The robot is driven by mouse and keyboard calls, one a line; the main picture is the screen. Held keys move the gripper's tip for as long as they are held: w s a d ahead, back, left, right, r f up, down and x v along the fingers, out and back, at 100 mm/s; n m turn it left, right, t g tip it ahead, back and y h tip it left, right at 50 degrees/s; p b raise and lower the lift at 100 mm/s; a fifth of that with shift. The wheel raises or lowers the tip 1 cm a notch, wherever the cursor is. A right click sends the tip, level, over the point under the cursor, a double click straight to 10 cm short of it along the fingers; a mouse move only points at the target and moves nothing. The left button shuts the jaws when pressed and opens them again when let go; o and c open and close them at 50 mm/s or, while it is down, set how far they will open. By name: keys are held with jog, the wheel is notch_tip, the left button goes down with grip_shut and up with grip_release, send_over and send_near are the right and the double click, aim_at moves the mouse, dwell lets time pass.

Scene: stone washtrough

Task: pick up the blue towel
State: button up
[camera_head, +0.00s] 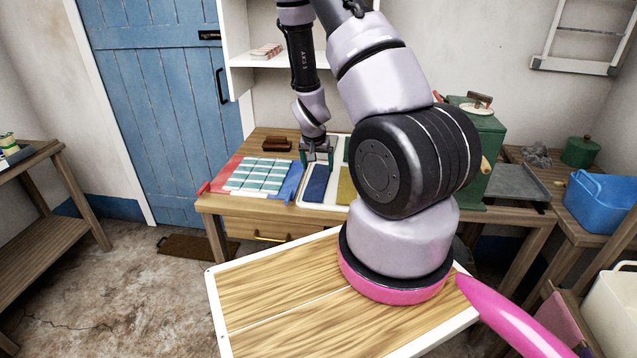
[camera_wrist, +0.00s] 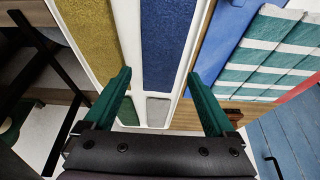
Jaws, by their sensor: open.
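A flat dark blue towel (camera_head: 316,183) lies in a white divided tray (camera_head: 309,205) on the wooden table. It also shows in the wrist view (camera_wrist: 168,40), in its own compartment. My gripper (camera_head: 318,157) is open and empty above the tray, by the far end of the blue towel. In the wrist view the green fingers of my gripper (camera_wrist: 158,75) are spread to either side of the dark blue piece, with nothing between them. I cannot tell the exact height of the fingers above the tray.
A mustard piece (camera_wrist: 92,40) lies in the neighbouring compartment. Beside the tray is a brighter blue strip (camera_head: 291,181) next to several green-and-white striped cloths (camera_head: 257,176). A dark green box (camera_head: 487,150) stands to the right. My arm hides part of the table.

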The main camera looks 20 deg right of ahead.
aim_at(319, 178)
jog(key=x, duration=0.6)
jog(key=shift+a+f, duration=0.15)
jog(key=shift+f, duration=0.15)
jog(key=c, duration=1.4)
jog(key=shift+r, duration=0.15)
